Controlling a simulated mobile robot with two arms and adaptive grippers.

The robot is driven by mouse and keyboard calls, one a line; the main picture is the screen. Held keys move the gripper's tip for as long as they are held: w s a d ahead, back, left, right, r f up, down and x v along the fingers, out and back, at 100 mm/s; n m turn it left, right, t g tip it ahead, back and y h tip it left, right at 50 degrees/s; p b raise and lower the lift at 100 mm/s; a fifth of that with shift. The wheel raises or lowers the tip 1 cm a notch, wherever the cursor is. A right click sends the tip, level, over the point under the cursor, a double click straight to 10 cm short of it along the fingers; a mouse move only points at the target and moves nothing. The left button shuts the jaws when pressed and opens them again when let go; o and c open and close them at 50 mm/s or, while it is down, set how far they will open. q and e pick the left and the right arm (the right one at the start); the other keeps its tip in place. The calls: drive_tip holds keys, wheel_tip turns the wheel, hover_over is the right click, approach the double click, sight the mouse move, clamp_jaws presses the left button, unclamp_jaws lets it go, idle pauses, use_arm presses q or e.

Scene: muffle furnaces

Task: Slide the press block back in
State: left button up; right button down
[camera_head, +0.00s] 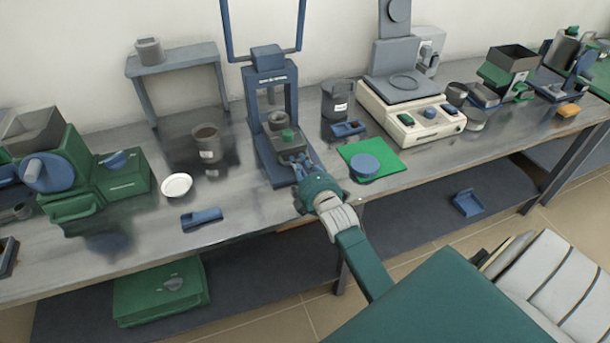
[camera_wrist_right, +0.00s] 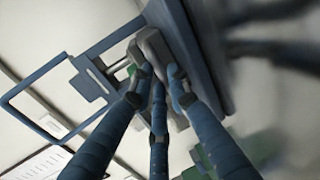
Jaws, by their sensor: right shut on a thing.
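The blue press (camera_head: 291,98) stands on the bench, left of the picture's centre in the head view. The grey press block (camera_head: 277,143), with a small green knob (camera_head: 288,134) on it, sits low in the press toward its front. My right gripper (camera_head: 294,158) is at the front of the block, shut on it. In the right wrist view, the blue fingers of the right gripper (camera_wrist_right: 159,82) close around the grey block (camera_wrist_right: 151,45); the fingers hide part of it. My left gripper is in neither view.
A green mat (camera_head: 391,157) with a blue round piece (camera_head: 364,165) lies right of the press. A blue scoop-like tray (camera_head: 202,219) and a white dish (camera_head: 176,186) lie to the left. A cream scale (camera_head: 385,115) stands behind the mat.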

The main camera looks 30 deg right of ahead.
sight(293, 151)
drive_tip(key=x, duration=0.2)
drive_tip(key=b+x, duration=0.1)
drive_tip(key=x, duration=0.1)
drive_tip(key=r+b+x, duration=0.1)
drive_tip(key=x, duration=0.1)
drive_tip(key=shift+w+d+f, duration=0.1)
drive_tip(key=shift+w, duration=0.3)
drive_tip(key=shift+w+d, duration=0.1)
drive_tip(key=shift+w, duration=0.15)
drive_tip(key=shift+r, duration=0.35)
drive_tip(key=c, duration=1.7)
unclamp_jaws()
drive_tip(key=shift+o, duration=0.3)
drive_tip(key=shift+w+f, duration=0.2)
drive_tip(key=shift+s, duration=0.1)
